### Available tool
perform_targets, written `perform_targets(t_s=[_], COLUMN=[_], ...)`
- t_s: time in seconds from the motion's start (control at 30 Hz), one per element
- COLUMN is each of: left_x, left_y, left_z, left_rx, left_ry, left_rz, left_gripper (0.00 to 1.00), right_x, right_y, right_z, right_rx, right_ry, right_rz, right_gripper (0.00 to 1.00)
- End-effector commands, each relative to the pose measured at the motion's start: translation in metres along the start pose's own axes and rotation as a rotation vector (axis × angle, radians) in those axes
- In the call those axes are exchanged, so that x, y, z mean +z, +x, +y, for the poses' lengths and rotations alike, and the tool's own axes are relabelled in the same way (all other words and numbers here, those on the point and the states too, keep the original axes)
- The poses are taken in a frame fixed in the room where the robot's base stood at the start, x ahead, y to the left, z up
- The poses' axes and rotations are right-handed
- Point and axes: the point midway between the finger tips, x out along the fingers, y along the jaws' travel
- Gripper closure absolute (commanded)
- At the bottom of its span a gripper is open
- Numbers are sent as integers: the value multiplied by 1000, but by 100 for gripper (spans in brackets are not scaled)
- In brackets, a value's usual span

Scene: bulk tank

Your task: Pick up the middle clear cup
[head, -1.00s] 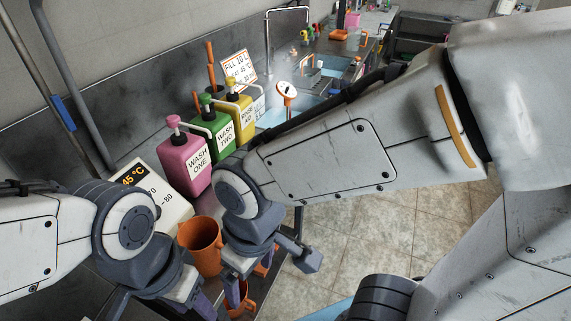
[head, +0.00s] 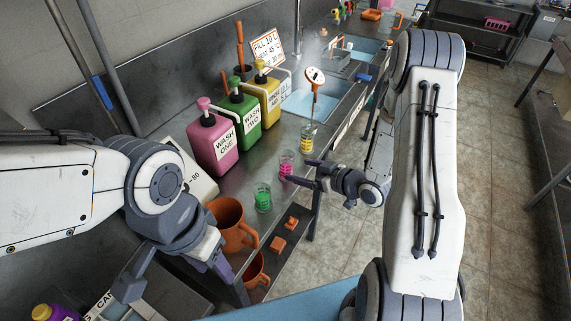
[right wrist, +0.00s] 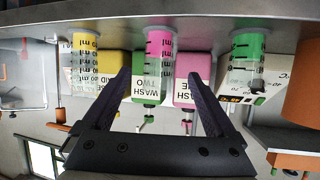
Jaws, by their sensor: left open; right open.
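Three clear graduated cups stand in a row on the steel counter. The middle one, with pink liquid (head: 287,161), stands between the cup with green liquid (head: 263,197) and the cup with yellow liquid (head: 307,139). My right gripper (head: 297,171) is open at the middle cup, its fingers pointing left. In the upside-down right wrist view the middle cup (right wrist: 158,52) appears between the spread fingers (right wrist: 159,75); contact is not visible. My left gripper (head: 182,288) is open and empty at the lower left, over the near end of the counter.
Pink (head: 212,145), green (head: 242,118) and yellow (head: 267,92) pump bottles stand behind the cups. An orange jug (head: 229,222) is nearer. A dial thermometer (head: 314,78) stands by the sink basin (head: 312,103). Free floor lies right of the counter.

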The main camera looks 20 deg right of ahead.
Motion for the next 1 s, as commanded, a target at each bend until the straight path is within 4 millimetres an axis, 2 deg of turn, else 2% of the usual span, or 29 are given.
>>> perform_targets(t_s=[0.07,0.3,0.47,0.7,0.8,1.0], left_x=[0,0,-1,-2,-2,-2], left_y=[-2,-10,-12,-31,-32,-32], left_z=[0,1,1,2,2,2], left_rx=[0,0,0,0,0,0], left_ry=[0,0,0,0,0,0], left_rz=[0,0,0,0,0,0], left_gripper=[50,50,50,50,50,50], right_x=[-1,-4,-4,-14,-11,-10], right_y=[5,41,53,84,97,104], right_z=[-1,-3,-2,1,1,2], right_rx=[-9,-14,-11,-12,-11,-8], right_ry=[7,5,6,5,6,8], right_rz=[23,28,28,27,27,27], right_gripper=[8,8,8,8,8,8])
